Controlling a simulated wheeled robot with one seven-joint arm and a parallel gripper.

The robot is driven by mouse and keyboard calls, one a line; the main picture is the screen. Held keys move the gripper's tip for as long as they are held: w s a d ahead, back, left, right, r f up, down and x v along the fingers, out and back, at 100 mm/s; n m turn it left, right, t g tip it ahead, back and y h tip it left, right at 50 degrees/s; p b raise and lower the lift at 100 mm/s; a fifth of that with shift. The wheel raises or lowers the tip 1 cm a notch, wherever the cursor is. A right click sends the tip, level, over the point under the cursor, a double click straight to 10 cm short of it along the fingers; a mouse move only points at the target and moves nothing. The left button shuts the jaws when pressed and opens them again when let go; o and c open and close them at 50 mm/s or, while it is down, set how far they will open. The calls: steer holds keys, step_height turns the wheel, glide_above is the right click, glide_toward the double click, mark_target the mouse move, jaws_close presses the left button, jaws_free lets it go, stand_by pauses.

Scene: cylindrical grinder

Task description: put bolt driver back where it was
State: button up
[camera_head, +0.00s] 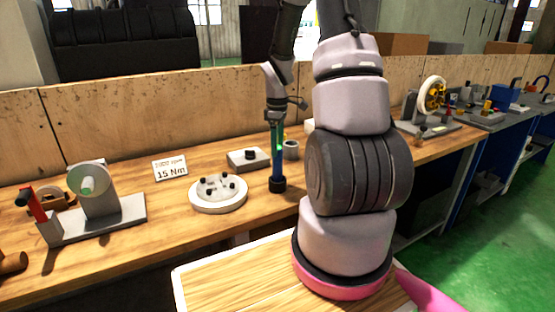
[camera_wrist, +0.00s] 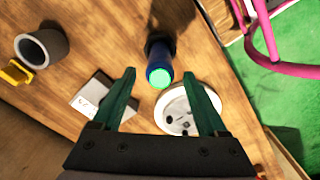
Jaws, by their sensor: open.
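The bolt driver (camera_head: 277,172) is a slim blue tool with a dark, wider foot, standing upright on the wooden bench. In the wrist view the driver (camera_wrist: 159,66) is seen from above, with a light green top end. My gripper (camera_head: 278,135) points down over the driver in the head view. In the wrist view my gripper (camera_wrist: 160,76) has its two green fingers wide apart, with the driver's top showing between and beyond their tips. I see no contact between fingers and driver. The foot partly hides the bench beneath it.
A white round plate (camera_head: 218,195) with black bolts lies left of the driver. A grey block (camera_head: 247,160) and a grey cup (camera_head: 291,150) stand close behind. A "15 Nm" sign (camera_head: 170,167) and a grey fixture (camera_head: 98,205) are farther left. Bare bench lies in front.

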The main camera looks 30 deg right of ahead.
step_height(320, 180, up, 3)
steer(key=shift+r, duration=0.15)
steer(key=s+a+r+m+t, duration=0.2)
steer(key=s+a+r+m, duration=0.2)
steer(key=s+r, duration=0.2)
steer(key=s+a+r+m+t+y, duration=0.1)
steer(key=s+a+r+m, duration=0.4)
steer(key=r, duration=0.6)
steer(key=s+a+r+m+t+y, duration=0.1)
steer(key=s+a+r+m+t, duration=0.3)
steer(key=s+r, duration=0.4)
steer(key=shift+s+a+r+m, duration=0.2)
steer(key=shift+s+r+m, duration=0.15)
steer(key=shift+r, duration=0.3)
